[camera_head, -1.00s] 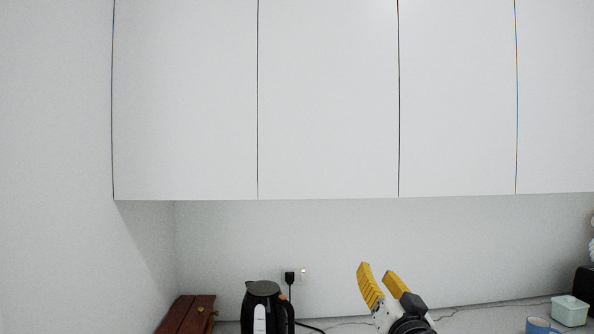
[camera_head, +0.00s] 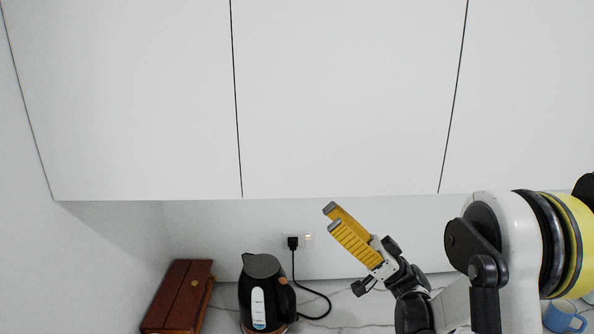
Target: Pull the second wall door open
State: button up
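The second wall door (camera_head: 342,100) is a flat white panel in the middle of the row of wall cabinets. It looks closed, flush with its neighbours, with thin dark gaps at both sides and no visible handle. My gripper (camera_head: 332,216) has two yellow ribbed fingers pointing up and to the left. The fingertips appear just below the door's lower edge in the picture; the depth between them and the door is hard to judge. The fingers look apart with nothing between them, though they are seen nearly edge-on.
The first wall door (camera_head: 130,100) and the third wall door (camera_head: 530,90) are closed on either side. A black kettle (camera_head: 263,268), a reddish-brown wooden box (camera_head: 182,290) and a blue mug (camera_head: 563,318) stand on the marble counter. A plug (camera_head: 293,242) sits in the wall socket.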

aim_at(308, 196)
jog(key=x, duration=0.7)
jog(key=p+x, duration=0.1)
jog(key=x, duration=0.2)
jog(key=shift+s+a+r, duration=0.15)
jog(key=shift+s, duration=0.2)
grip_shut()
